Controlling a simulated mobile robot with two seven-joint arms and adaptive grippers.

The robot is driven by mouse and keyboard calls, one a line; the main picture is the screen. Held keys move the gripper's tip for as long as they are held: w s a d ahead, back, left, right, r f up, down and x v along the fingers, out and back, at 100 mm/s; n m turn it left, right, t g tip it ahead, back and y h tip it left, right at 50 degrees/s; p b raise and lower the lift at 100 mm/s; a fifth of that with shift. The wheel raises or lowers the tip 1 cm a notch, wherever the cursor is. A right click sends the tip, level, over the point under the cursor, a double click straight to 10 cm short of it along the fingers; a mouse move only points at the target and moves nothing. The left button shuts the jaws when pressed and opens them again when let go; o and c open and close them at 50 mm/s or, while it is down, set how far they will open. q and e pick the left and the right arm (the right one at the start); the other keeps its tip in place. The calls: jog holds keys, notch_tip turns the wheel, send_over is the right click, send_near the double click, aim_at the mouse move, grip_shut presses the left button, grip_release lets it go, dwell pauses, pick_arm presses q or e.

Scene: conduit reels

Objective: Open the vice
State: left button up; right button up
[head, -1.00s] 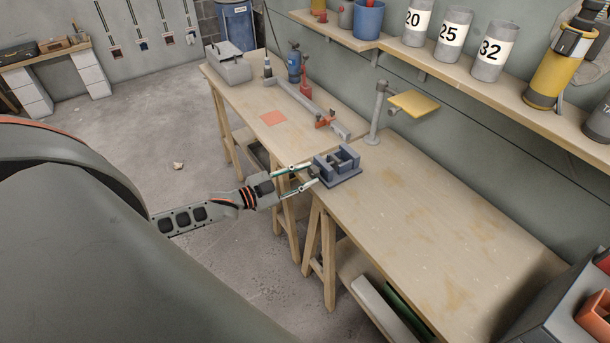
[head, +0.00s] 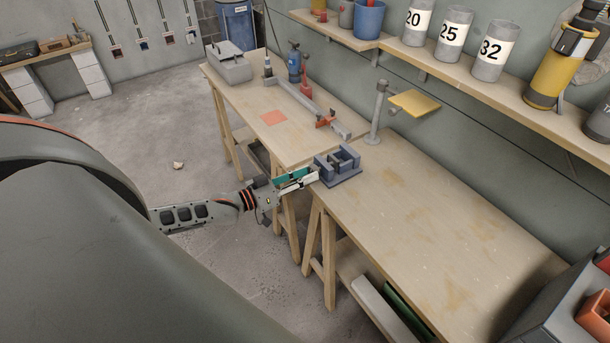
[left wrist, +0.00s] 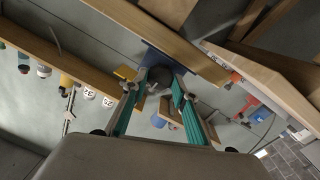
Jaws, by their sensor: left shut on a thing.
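The blue-grey vice (head: 338,167) is fixed at the front edge of the workbench, and a gap shows between its jaws. My left gripper (head: 312,176) reaches it from the left, at its front end. In the left wrist view, the teal-lined fingers (left wrist: 155,88) are shut on the vice's dark round handle (left wrist: 158,76), with the blue vice body (left wrist: 178,66) behind it. The handle is hidden by the fingers in the head view. My right gripper is out of view.
The workbench (head: 430,220) is clear to the right of the vice. A shelf (head: 470,72) with numbered cups runs above.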

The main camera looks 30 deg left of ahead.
pick_arm(q)
jog(key=shift+n, duration=0.7)
jog(key=o, duration=1.1)
jog(key=v, duration=1.2)
